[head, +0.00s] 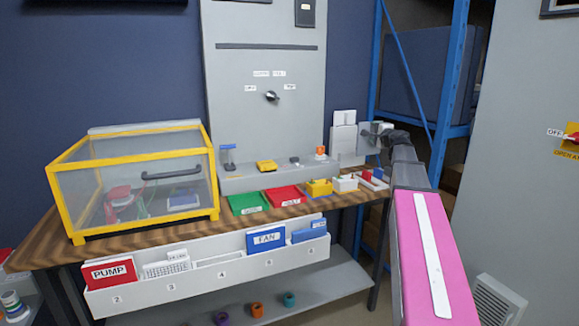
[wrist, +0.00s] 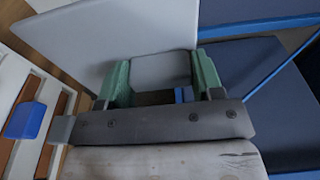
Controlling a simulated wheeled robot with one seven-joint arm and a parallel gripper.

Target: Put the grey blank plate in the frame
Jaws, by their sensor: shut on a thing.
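My gripper (wrist: 163,80) shows in the wrist view with its two green fingers on either side of a grey plate (wrist: 161,71), and it is shut on that plate. In the head view my gripper (head: 376,132) is at the right end of the bench, beside a light grey upright box (head: 343,143), with the arm partly covering it. The held plate is too small to make out surely there. A large pale panel (wrist: 105,38) fills the upper left of the wrist view, behind the fingers. I cannot tell which part is the frame.
A yellow-edged clear case (head: 135,182) stands on the bench's left. A white front rack (head: 205,279) holds labelled plates. Blue shelving (head: 444,90) stands right of my gripper.

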